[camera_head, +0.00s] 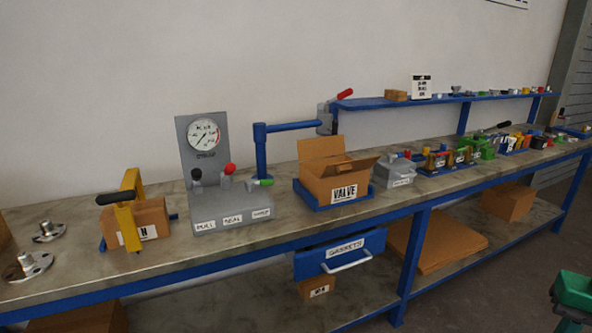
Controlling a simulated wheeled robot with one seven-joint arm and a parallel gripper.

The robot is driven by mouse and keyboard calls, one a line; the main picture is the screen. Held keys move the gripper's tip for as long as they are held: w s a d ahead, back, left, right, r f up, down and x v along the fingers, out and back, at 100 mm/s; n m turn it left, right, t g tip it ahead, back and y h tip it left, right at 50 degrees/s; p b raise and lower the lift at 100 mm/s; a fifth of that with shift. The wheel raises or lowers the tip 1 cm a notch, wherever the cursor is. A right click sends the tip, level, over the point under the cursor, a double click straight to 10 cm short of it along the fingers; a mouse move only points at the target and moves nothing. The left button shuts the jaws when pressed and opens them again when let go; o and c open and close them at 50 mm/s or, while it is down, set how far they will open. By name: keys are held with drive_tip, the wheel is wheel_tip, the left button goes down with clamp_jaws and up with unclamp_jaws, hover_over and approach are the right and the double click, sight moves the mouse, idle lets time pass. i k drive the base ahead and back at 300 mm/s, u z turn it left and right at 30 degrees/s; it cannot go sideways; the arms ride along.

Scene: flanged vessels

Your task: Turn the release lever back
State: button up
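A grey control box (232,211) stands on the workbench with three labelled controls on top. One is a black-knobbed lever (197,177) at left, one a red-knobbed lever (229,171) in the middle, and one a green-handled lever (262,182) lying nearly level at right. The three front labels are too small to read surely, so I cannot tell which one is marked release. A round pressure gauge (204,135) is mounted on the upright panel behind them. My gripper is not in view.
A yellow clamp frame (128,212) with a box stands left of the control box. A blue post and arm (262,150) rise behind it. A VALVE carton (337,178) stands at right on a blue tray. A gaskets drawer (340,253) hangs below. The bench front (115,258) is mostly clear.

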sight(262, 183)
drive_tip(key=u, duration=0.2)
drive_tip(key=i, duration=1.35)
drive_tip(key=u, duration=0.7)
